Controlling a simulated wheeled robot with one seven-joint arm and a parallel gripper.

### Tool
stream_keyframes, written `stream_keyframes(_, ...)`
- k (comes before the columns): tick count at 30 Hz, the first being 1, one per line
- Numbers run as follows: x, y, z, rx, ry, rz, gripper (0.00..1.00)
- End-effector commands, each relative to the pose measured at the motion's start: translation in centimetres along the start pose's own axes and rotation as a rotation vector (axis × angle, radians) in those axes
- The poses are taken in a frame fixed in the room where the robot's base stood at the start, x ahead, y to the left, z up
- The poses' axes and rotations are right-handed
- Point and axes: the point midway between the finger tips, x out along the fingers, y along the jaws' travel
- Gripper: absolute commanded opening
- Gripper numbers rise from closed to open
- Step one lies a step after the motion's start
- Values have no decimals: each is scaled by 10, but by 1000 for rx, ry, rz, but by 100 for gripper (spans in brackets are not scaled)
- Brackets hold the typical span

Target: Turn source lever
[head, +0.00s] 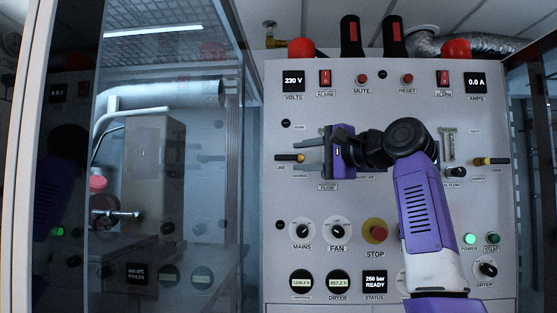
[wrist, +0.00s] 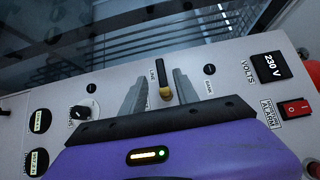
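The source lever (head: 287,157) is a short black handle with a brass-coloured hub, at the left of the grey panel. It lies level, its black end pointing left above a small label reading LINE. In the wrist view the lever (wrist: 160,72) shows between my two fingers, with the label LINE to its left. My gripper (head: 307,157) is purple with grey fingers reaching left toward the hub. In the wrist view the gripper (wrist: 158,80) is open, with a gap on each side of the lever; I see no clear contact. The label below the lever is partly hidden.
A similar lever (head: 490,161) is at the panel's right. A red STOP button (head: 375,231) and the MAINS knob (head: 302,230) sit lower down. A glass enclosure (head: 165,170) stands left of the panel. My arm covers part of the panel's middle.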

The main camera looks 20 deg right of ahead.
Motion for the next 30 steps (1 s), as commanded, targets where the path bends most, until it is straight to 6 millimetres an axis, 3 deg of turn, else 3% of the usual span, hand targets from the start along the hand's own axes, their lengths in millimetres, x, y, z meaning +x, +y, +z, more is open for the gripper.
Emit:
stream_keyframes(15, 66, -4, 1, 1, -2, 0, 36)
stream_keyframes(28, 76, -1, 1, -2, 0, -1, 36)
stream_keyframes(30, 76, -1, 1, -1, 0, -1, 25)
